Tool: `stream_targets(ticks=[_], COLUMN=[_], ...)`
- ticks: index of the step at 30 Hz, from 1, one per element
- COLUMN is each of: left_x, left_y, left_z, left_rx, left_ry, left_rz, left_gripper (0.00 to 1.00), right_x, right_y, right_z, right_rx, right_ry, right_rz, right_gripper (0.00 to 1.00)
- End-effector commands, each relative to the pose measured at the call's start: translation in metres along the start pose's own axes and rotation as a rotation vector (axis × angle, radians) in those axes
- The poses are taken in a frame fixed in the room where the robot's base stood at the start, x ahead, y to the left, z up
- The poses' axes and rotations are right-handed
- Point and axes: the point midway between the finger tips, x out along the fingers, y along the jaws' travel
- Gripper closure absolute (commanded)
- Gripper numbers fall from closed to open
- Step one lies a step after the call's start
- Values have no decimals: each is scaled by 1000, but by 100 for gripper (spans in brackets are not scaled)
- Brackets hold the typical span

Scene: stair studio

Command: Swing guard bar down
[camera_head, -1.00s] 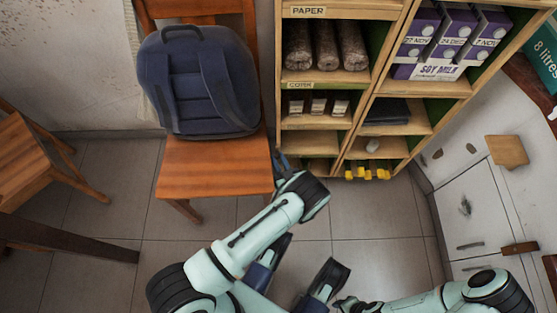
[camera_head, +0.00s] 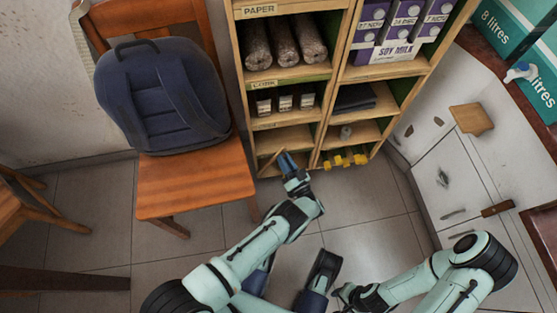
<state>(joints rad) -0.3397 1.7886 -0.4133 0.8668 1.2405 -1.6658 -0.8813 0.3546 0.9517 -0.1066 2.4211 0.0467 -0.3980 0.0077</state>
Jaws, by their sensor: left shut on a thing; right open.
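A thin wooden bar (camera_head: 269,161), which looks like the guard bar, slants across the lowest left compartment of the wooden shelf unit (camera_head: 240,70). My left gripper (camera_head: 285,160) reaches up to the front of that compartment and is shut on the bar at its upper right end. The blue fingers hide the grip itself, and the bar's pivot cannot be made out. My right gripper (camera_head: 343,293) is open, low in the picture and away from the shelf, partly hidden by its own arm.
A wooden chair (camera_head: 190,185) with a dark blue backpack (camera_head: 165,95) stands close left of the shelf. Yellow objects (camera_head: 345,160) sit at the shelf's bottom right. White cabinets (camera_head: 450,180) stand at the right. The tiled floor (camera_head: 370,205) between is clear.

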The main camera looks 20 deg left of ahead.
Motion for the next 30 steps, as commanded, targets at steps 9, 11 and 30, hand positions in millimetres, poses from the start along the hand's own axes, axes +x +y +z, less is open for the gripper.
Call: stream_targets(ticks=[9, 11, 30], left_x=[-4, -5, -5], left_y=[13, 15, 16], left_z=[1, 0, 0], left_rx=[62, 68, 75], left_ry=[27, 30, 32], left_rz=[-1, 0, 0], left_gripper=[100, 100, 53], right_x=[0, 0, 0], right_y=[0, 0, 0], right_z=[0, 0, 0], right_rx=[0, 0, 0], right_ry=[0, 0, 0], right_rz=[0, 0, 0], right_gripper=[48, 48, 48])
